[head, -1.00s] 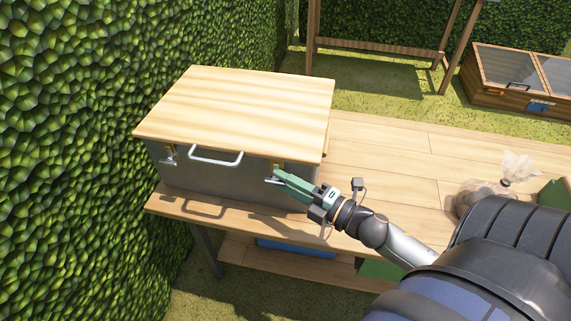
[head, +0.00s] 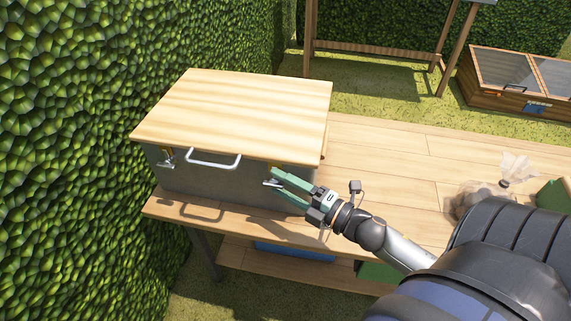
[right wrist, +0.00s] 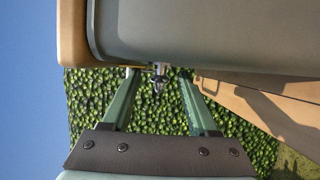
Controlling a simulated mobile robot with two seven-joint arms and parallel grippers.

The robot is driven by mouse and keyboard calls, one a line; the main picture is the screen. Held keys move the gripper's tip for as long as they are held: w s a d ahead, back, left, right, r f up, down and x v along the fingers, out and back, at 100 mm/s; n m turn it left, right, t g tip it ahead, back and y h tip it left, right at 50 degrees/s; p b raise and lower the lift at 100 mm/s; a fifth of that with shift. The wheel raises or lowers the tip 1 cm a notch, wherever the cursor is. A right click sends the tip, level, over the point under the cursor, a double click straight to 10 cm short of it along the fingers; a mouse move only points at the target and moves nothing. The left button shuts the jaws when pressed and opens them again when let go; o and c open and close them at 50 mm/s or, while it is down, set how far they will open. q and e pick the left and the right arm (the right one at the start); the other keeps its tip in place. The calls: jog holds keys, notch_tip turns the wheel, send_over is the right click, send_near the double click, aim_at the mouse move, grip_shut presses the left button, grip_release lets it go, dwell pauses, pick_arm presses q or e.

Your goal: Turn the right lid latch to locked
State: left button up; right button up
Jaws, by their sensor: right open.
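A grey box (head: 215,178) with a pale wooden lid (head: 240,112) stands on the wooden bench. The left lid latch (head: 168,160) shows on its front, left of the white handle. The right lid latch (head: 270,183) is partly hidden by my right gripper (head: 273,184), which is open with its green fingers at the latch. In the right wrist view the small metal latch (right wrist: 158,77) lies between the tips of the open right gripper (right wrist: 157,80). Whether the fingers touch it, I cannot tell. My left gripper is not in view.
A clear bag (head: 475,198) of brown contents sits near my arm at the right. A leafy hedge (head: 80,130) stands close at the left. A wooden cold frame (head: 510,85) is at the far right.

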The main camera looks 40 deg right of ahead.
jog(key=shift+s, duration=0.1)
jog(key=v, duration=1.2)
jog(key=shift+s+p, duration=0.2)
jog(key=shift+p, duration=0.1)
jog(key=shift+d, duration=0.1)
